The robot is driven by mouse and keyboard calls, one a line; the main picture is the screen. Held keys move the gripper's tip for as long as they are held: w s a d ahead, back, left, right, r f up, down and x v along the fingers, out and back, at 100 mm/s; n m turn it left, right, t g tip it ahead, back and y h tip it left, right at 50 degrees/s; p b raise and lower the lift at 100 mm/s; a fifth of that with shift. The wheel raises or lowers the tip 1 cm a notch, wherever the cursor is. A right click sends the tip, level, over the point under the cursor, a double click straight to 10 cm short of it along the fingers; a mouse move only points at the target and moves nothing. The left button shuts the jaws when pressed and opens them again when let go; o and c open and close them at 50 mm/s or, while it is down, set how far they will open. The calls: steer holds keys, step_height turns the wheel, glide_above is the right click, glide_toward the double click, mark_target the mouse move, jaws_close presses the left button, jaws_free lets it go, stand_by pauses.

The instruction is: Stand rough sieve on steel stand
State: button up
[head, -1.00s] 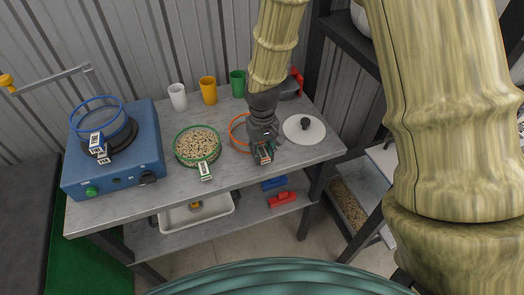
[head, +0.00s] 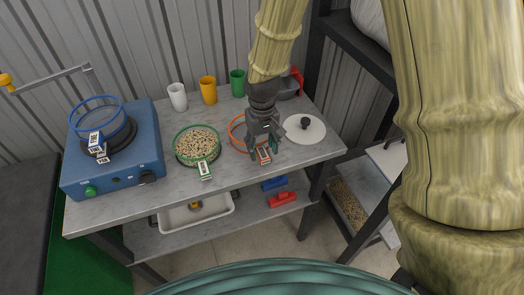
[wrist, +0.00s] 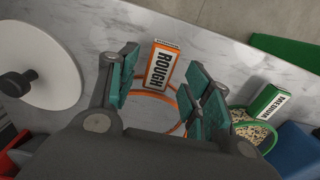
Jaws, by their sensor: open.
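The rough sieve (head: 238,120) is an orange ring lying on the grey marbled worktop (head: 230,176), partly hidden behind my gripper. Its tab (wrist: 160,66) reads ROUGH in the wrist view. My gripper (head: 263,150) is open over the sieve's near right side. In the wrist view the open fingers (wrist: 158,88) stand on either side of the tab, with gaps visible. Whether they touch anything is unclear. I cannot pick out a steel stand for certain.
A green-rimmed sieve of grains (head: 197,144), labelled MEDIUM, stands left of the orange ring. A pale disc with a black knob (head: 304,128) lies right. A blue ring (head: 97,103) sits above a blue appliance (head: 88,178). Several cups (head: 208,90) stand behind.

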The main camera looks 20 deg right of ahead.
step_height(320, 180, up, 10)
steer(key=b, duration=0.1)
steer(key=shift+f, duration=0.2)
